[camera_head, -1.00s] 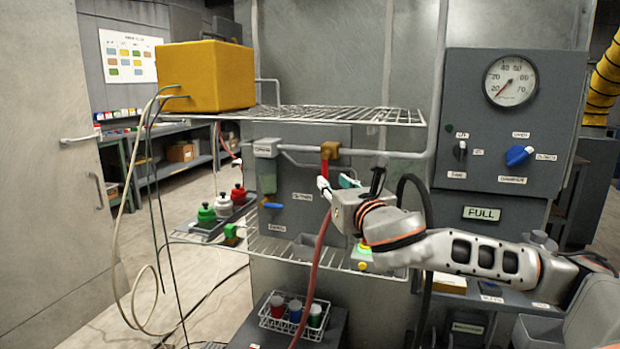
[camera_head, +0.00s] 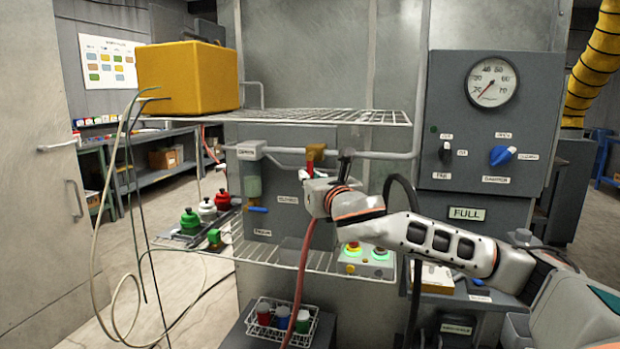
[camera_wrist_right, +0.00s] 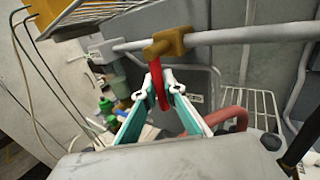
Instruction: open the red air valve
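The red air valve's lever (camera_wrist_right: 163,88) hangs down from a brass valve body (camera_wrist_right: 168,43) on the grey pipe. In the head view the brass body (camera_head: 315,150) shows at the pipe, with the top of the red lever (camera_head: 310,164) below it. My right gripper (camera_wrist_right: 162,88) is open, with one teal-padded finger on each side of the lever. A narrow gap seems to remain, but contact is unclear. In the head view my right gripper (camera_head: 304,175) is just below the brass body and hides the lever's lower part. My left gripper is out of view.
A wire shelf (camera_head: 290,115) with a yellow box (camera_head: 188,78) is above the pipe. A red hose (camera_head: 300,285) hangs below my right wrist. A black hose (camera_head: 411,215) curves beside my arm. A control panel (camera_head: 478,130) with a gauge stands to the right.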

